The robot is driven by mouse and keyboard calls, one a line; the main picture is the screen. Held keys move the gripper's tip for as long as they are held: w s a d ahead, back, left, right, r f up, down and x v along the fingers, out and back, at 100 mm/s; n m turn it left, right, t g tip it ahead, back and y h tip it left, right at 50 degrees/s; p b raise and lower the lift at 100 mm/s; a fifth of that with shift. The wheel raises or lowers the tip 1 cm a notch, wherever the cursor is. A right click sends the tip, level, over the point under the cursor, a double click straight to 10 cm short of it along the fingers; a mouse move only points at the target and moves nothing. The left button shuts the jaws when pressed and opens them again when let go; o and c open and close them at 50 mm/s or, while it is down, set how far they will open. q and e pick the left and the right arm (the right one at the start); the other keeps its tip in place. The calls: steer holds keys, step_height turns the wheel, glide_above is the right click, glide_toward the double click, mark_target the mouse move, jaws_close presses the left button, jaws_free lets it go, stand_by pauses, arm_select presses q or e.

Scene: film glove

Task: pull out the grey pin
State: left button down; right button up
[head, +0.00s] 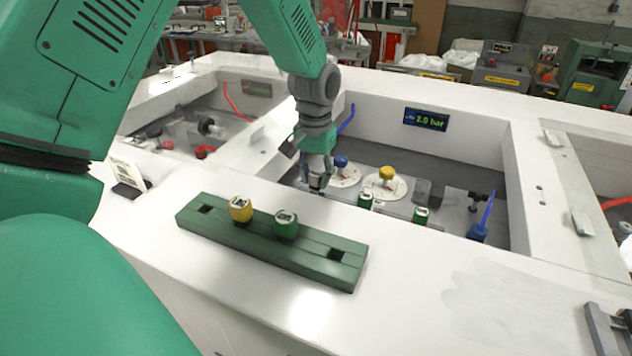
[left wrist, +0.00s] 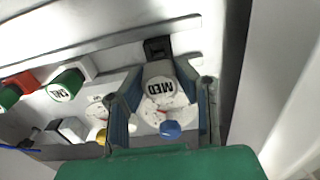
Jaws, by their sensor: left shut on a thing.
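My left gripper (head: 318,188) reaches down into the open recess in the head view. In the left wrist view its two fingers (left wrist: 163,122) are shut around the grey pin (left wrist: 158,70), whose pale cap reads MED. The cap lies between the fingers, above a white dial with a blue knob (left wrist: 170,129). A dark square (left wrist: 157,48) shows beside the pin; whether the pin is still seated I cannot tell. In the head view the gripper hides most of the pin. My right gripper is not in view.
A green rack (head: 300,258) on the white ledge holds a yellow pin (head: 240,209) and a green pin (head: 286,225), with an empty square hole near each end. Green-capped pins (head: 420,214), a yellow knob (head: 387,172) and a blue fitting (head: 478,231) stand in the recess. White walls border it.

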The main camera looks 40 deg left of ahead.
mark_target(315, 173)
arm_select(q)
steer(key=shift+r, duration=1.45)
steer(key=shift+r, duration=0.15)
steer(key=shift+r, duration=1.4)
